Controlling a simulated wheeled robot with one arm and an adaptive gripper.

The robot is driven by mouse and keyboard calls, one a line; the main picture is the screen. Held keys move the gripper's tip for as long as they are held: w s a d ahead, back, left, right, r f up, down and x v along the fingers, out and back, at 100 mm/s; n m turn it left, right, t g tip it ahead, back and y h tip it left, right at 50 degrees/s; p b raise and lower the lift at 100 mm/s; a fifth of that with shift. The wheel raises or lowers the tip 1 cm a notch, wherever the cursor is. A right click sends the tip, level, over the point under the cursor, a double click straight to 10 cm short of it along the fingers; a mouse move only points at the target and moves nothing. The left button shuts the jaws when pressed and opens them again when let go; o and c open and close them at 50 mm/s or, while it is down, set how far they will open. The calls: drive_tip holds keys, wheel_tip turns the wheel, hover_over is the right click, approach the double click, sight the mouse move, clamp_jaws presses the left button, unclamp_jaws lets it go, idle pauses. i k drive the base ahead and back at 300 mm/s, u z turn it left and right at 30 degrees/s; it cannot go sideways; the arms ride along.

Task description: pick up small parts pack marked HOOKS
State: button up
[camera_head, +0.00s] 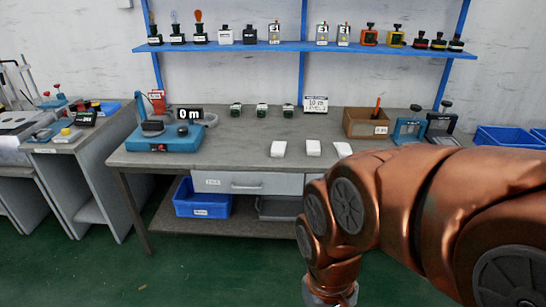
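Three small white packs lie in a row near the front edge of the grey workbench (240,133): a left pack (278,149), a middle pack (313,148) and a right pack (342,149). I can read no marking on any of them, so I cannot tell which, if any, is the HOOKS pack. My copper-coloured arm fills the lower right and passes in front of the bench's right part. Its wrist points down to the bottom edge, and my gripper is out of the picture below.
A blue device (165,138) stands at the bench's left end, and a brown box (366,123) at the right. A blue shelf (290,47) with small devices hangs above. A blue bin (203,199) sits beneath the bench. Green floor (190,270) is clear in front.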

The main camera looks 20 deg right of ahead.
sight(278, 150)
drive_tip(key=u, duration=0.55)
drive_tip(key=i, duration=1.85)
drive_tip(key=z, duration=1.5)
drive_tip(key=i, duration=0.8)
drive_tip(key=z, duration=0.8)
